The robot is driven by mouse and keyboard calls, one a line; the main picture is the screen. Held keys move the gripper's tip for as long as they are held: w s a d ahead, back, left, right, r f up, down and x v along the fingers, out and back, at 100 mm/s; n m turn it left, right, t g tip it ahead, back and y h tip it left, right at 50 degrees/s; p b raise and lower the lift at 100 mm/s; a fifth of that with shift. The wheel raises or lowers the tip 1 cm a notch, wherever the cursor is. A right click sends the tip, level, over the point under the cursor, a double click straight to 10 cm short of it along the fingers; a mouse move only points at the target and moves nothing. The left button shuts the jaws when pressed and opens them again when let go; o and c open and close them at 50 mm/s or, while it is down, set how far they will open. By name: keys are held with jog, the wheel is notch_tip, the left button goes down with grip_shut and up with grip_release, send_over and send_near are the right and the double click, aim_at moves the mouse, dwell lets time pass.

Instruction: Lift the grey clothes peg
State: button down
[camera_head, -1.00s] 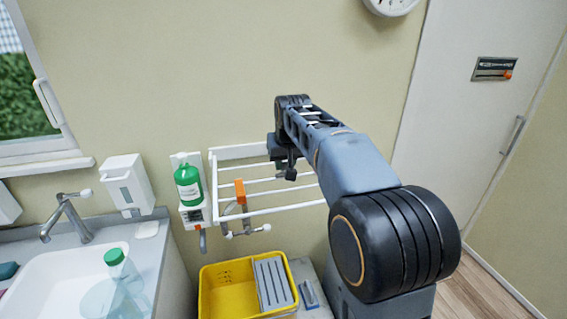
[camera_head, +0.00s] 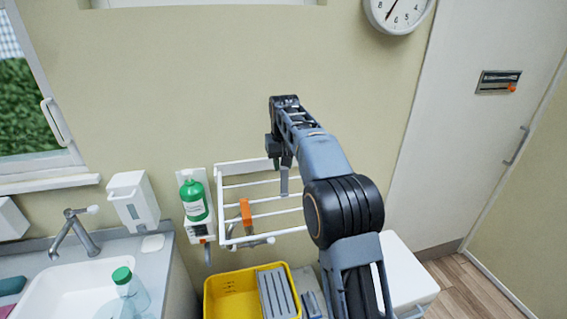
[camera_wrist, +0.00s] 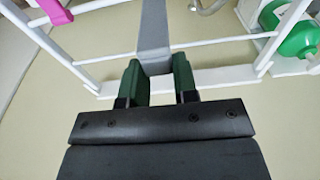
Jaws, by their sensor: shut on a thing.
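The grey clothes peg (camera_wrist: 154,35) is a long grey bar between the two green fingertips of my gripper (camera_wrist: 158,74) in the wrist view. My gripper is shut on it. In the head view my gripper (camera_head: 284,160) is over the white wall rack, and the grey peg (camera_head: 284,182) hangs down below it, in front of the rails. I cannot tell whether the peg touches a rail. The peg's end in the fingers is partly hidden.
The white rack (camera_head: 232,180) is on the wall and carries an orange peg (camera_head: 246,212). A green bottle (camera_head: 193,198) in a wall holder is to its left. A yellow crate (camera_head: 232,285) stands below. Pink pieces (camera_wrist: 52,10) show by the rails.

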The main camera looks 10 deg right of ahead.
jog(key=shift+w+f+g, duration=0.45)
jog(key=shift+f+g, duration=0.15)
jog(key=shift+g, duration=0.1)
jog(key=c, duration=1.1)
grip_release()
jog(key=shift+w, duration=0.1)
jog(key=shift+o, duration=1.1)
jog(key=shift+r, duration=0.15)
